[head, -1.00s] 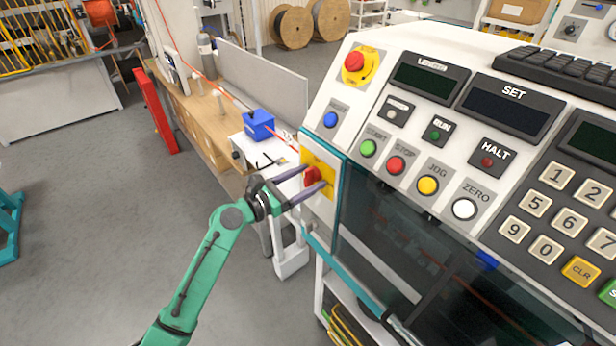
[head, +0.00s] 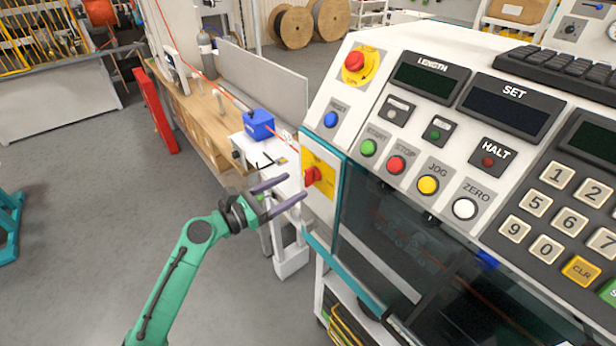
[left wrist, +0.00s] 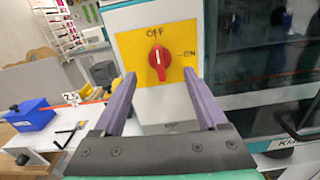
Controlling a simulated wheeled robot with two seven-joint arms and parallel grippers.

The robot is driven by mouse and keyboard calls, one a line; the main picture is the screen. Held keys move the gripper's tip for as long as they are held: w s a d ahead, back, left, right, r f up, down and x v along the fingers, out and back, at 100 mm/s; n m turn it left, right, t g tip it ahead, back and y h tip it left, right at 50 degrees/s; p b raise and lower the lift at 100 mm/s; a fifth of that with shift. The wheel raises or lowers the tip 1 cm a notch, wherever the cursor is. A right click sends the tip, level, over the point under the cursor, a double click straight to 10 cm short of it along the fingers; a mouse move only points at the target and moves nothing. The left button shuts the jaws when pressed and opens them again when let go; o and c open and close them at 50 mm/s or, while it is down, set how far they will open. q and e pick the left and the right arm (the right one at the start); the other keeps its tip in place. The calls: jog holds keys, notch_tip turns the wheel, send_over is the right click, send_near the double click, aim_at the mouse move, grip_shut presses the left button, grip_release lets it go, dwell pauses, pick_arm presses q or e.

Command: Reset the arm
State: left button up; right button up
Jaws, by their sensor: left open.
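My left gripper (head: 283,197) is open and empty, left of the machine's side panel. A red rotary switch (head: 313,175) on a yellow plate (head: 318,190) is just beyond its fingertips, apart from them. In the left wrist view the red switch (left wrist: 159,62) shows between and beyond the two purple fingers (left wrist: 163,100). Its handle stands upright with its white mark toward OFF; ON is labelled to the right. My right gripper is not in view.
The white control panel has an emergency stop (head: 355,62), several coloured buttons and a keypad (head: 570,210). A blue box-shaped device (head: 259,125) sits on the bench behind the gripper. A red post (head: 155,110) stands left.

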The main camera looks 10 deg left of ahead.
pick_arm(q)
jog(key=shift+v, duration=1.2)
jog(key=shift+f, duration=0.1)
jog(key=s+a+f+m+g+y+b, duration=0.1)
jog(key=s+a+f+m+y+b, duration=0.15)
jog(key=f, duration=0.95)
jog(key=s+a+f+m+g+y+b, duration=0.1)
jog(key=a+f+m+g+y, duration=0.15)
jog(key=f, duration=0.95)
jog(key=s+a+f+m+g+y+b, duration=0.1)
jog(key=s+a+f+m+y+b, duration=0.2)
jog(key=f, duration=0.9)
jog(key=s+a+f+m+g+y+b, duration=0.2)
jog(key=s+f+m+g+y+b, duration=0.3)
jog(key=s+f+m, duration=1.25)
jog(key=s+f+m+g+h, duration=0.1)
jog(key=s+f+m+g, duration=0.2)
jog(key=s+f, duration=0.8)
jog(key=s+d+m, duration=0.1)
jog(key=s, duration=0.3)
jog(key=shift+s+f, duration=0.2)
jog(key=shift+s, duration=0.1)
jog(key=shift+a, duration=0.1)
